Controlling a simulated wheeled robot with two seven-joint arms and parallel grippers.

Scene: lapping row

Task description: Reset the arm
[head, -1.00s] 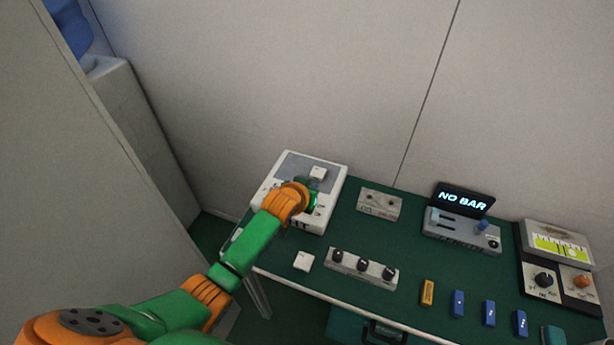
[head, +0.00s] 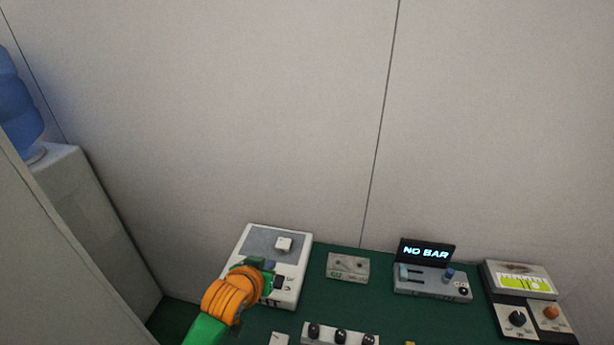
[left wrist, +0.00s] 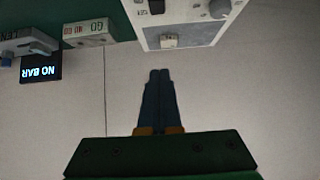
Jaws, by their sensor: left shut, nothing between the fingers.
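My left arm comes in from the bottom left of the head view, orange and green. Its gripper (head: 268,268) is over the front part of a white box-shaped device (head: 290,285) with a grey top panel and a small white block on that panel. In the left wrist view the dark gripper fingers (left wrist: 158,85) are together, with nothing between them. The white device (left wrist: 190,35) is beyond the fingertips there. I cannot tell from these views whether the gripper touches it. My right gripper is in neither view.
On the green table, a small grey box (head: 348,267), a device with a "NO BAR" display (head: 427,252) and a dial unit with a yellow-green screen (head: 525,284) stand right of the white device. A knob row (head: 340,335) is in front. A wall stands behind.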

